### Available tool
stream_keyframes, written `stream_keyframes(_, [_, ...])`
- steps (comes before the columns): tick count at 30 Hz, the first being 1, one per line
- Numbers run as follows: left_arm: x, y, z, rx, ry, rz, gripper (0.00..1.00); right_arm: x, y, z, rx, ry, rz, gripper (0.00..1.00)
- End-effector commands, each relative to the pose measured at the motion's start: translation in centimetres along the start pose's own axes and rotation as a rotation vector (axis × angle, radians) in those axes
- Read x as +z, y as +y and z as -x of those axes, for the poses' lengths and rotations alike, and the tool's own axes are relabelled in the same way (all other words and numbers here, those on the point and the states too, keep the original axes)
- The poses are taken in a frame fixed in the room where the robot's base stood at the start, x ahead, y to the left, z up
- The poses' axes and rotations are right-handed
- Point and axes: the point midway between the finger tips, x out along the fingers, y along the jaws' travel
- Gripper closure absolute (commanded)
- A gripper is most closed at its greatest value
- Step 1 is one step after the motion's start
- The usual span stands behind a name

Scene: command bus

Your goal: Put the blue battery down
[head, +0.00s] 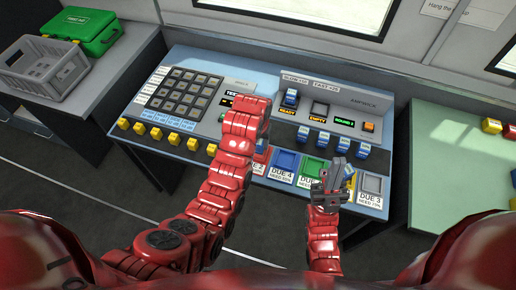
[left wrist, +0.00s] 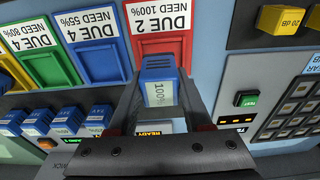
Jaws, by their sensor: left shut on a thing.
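The blue battery (left wrist: 158,88), with a 100% label on its pale face, is between the fingers of my left gripper (left wrist: 160,112) in the left wrist view. The gripper is shut on it. Its blue end overlaps the near edge of the red tray (left wrist: 162,48) marked DUE 2, NEED 100%; I cannot tell whether it touches. In the head view my left gripper (head: 247,112) is over the console and hides the battery. My right gripper (head: 328,190) is above the front trays; its jaw opening is unclear.
A blue tray (head: 285,162) and a green tray (head: 312,169) lie right of the red one, with a grey tray (head: 371,184) at the far right. Several blue batteries (head: 322,139) stand behind them. Yellow blocks (head: 156,132) line the keypad's front.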

Motion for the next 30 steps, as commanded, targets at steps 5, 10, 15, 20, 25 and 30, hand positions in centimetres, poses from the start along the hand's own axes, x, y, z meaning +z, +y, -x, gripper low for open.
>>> stream_keyframes(5, [-0.8, -0.5, 0.0, -0.001, -0.002, 0.001, 1.00, 0.0, 0.0, 0.0, 0.000, 0.000, 0.000, 1.00])
stream_keyframes(10, [-0.7, -0.6, -1.2, 0.000, -0.007, 0.001, 1.00, -0.3, 0.1, -1.6, 0.000, 0.000, 0.000, 1.00])
stream_keyframes(15, [-0.6, -0.5, -3.2, 0.000, -0.002, 0.000, 1.00, -0.4, 0.1, -2.5, 0.000, 0.000, 0.000, 1.00])
stream_keyframes(20, [-0.6, -0.5, -3.6, 0.000, 0.001, 0.001, 1.00, -0.4, 0.1, -2.3, 0.000, 0.000, 0.000, 1.00])
stream_keyframes(25, [-0.5, -0.6, -3.8, 0.000, 0.001, 0.001, 1.00, -0.3, 0.1, -2.1, 0.000, 0.000, 0.000, 1.00])
stream_keyframes(30, [-0.5, -0.6, -3.8, 0.000, 0.000, 0.001, 0.27, -0.4, 0.1, -2.1, 0.000, 0.000, 0.000, 1.00])
